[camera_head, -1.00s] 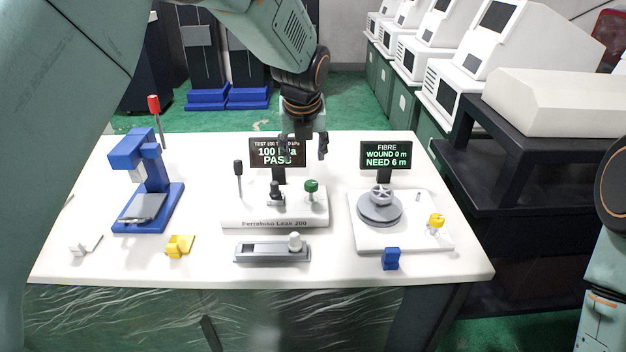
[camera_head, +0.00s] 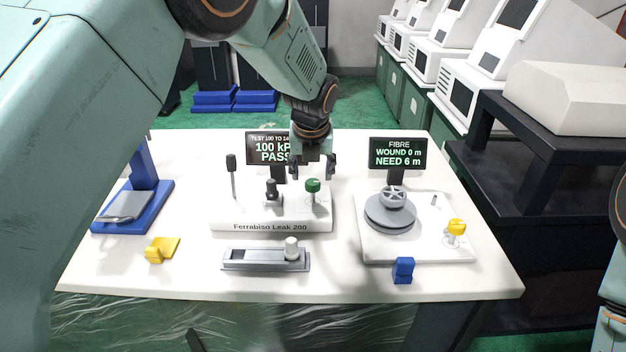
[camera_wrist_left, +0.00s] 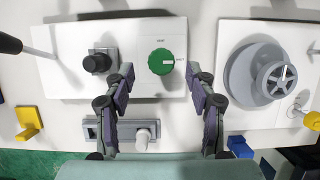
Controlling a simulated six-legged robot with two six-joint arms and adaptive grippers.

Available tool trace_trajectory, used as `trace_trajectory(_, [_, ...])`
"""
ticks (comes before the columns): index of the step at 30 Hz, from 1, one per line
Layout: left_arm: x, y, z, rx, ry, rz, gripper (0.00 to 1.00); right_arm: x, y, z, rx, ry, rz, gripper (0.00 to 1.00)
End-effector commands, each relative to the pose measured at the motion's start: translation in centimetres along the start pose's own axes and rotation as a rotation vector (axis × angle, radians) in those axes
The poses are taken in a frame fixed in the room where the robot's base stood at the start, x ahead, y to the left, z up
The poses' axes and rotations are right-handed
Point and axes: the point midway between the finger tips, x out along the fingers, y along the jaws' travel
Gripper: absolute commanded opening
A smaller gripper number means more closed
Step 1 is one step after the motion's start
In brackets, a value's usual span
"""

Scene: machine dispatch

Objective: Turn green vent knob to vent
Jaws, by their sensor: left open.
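The green vent knob (camera_head: 313,186) stands at the right end of the white leak tester (camera_head: 285,215). In the left wrist view the green knob (camera_wrist_left: 161,61) is round and seen from above, with a white mark at its right edge. Small labels lie above and right of it, too small to read surely. My left gripper (camera_head: 313,168) is open and empty, just above and behind the knob in the head view. In the left wrist view my left gripper (camera_wrist_left: 160,70) has one fingertip on each side of the knob, apart from it. My right gripper is not in view.
A black knob (camera_head: 271,190) and a black-topped lever (camera_head: 231,170) stand left on the tester. The tester's screen (camera_head: 268,148) reads PASS. A grey slide fixture (camera_head: 265,259) lies in front. A fibre winder (camera_head: 390,215) with a yellow knob (camera_head: 456,227) stands right.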

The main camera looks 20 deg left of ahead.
Motion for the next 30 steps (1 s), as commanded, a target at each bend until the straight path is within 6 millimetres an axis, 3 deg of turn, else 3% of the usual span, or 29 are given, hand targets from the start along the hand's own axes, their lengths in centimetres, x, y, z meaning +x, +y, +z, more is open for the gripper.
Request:
trace_trajectory(6, [2.9,-0.1,0.0,0.000,0.001,0.000,0.56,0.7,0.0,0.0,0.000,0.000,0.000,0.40])
trace_trajectory(18, [3.6,-0.2,0.3,0.000,-0.001,0.000,0.55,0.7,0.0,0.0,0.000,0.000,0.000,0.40])
trace_trajectory(30, [3.5,-0.2,0.3,0.000,-0.001,0.000,0.21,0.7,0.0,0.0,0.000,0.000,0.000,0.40])
